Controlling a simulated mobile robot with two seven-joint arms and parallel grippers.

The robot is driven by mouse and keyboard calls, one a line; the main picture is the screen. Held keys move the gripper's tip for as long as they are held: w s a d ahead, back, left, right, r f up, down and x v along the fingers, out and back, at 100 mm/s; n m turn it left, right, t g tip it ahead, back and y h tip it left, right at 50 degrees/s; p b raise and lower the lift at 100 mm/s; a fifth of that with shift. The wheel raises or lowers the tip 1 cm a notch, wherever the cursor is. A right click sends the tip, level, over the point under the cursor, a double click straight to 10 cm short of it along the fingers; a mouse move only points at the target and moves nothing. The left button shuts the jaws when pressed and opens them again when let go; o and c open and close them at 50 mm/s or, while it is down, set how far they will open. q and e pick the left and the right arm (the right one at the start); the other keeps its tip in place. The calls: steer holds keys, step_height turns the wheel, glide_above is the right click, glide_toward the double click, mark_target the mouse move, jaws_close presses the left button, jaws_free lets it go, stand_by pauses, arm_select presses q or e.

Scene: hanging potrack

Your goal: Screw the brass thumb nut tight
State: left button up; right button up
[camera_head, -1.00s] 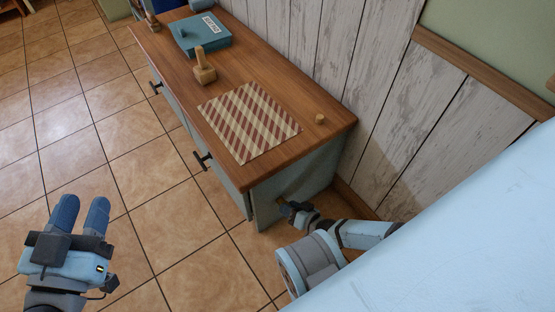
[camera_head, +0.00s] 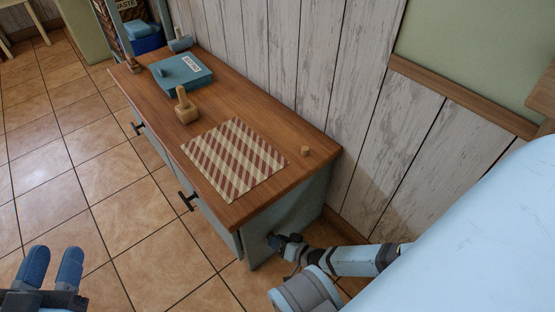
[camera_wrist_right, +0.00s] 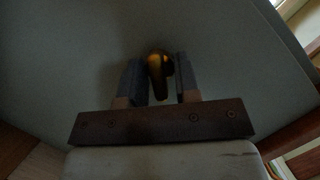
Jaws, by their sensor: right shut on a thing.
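The brass thumb nut (camera_wrist_right: 159,68) shows in the right wrist view, against the grey side panel (camera_wrist_right: 215,55) of the cabinet. My right gripper (camera_wrist_right: 160,82) has its two fingers on either side of the nut and is shut on it. In the head view the right gripper (camera_head: 274,240) reaches the cabinet's end panel low down, and the nut is hidden there. My left gripper (camera_head: 51,268) is at the lower left over the floor, its two blue fingers apart, with nothing between them.
Dark handles (camera_head: 187,201) stick out in front. Tiled floor at left is clear.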

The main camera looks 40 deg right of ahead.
steer(key=shift+m+y, duration=0.5)
steer(key=shift+m, duration=0.3)
steer(key=shift+d+f+m+t+y, duration=0.1)
steer(key=shift+m+t+y, duration=0.25)
steer(key=shift+m, duration=0.55)
steer(key=shift+m+y, duration=0.25)
steer(key=shift+m, duration=0.15)
steer(key=shift+f+m+t+y, duration=0.1)
steer(key=shift+m+t+y, duration=0.35)
steer(key=shift+m, duration=1.05)
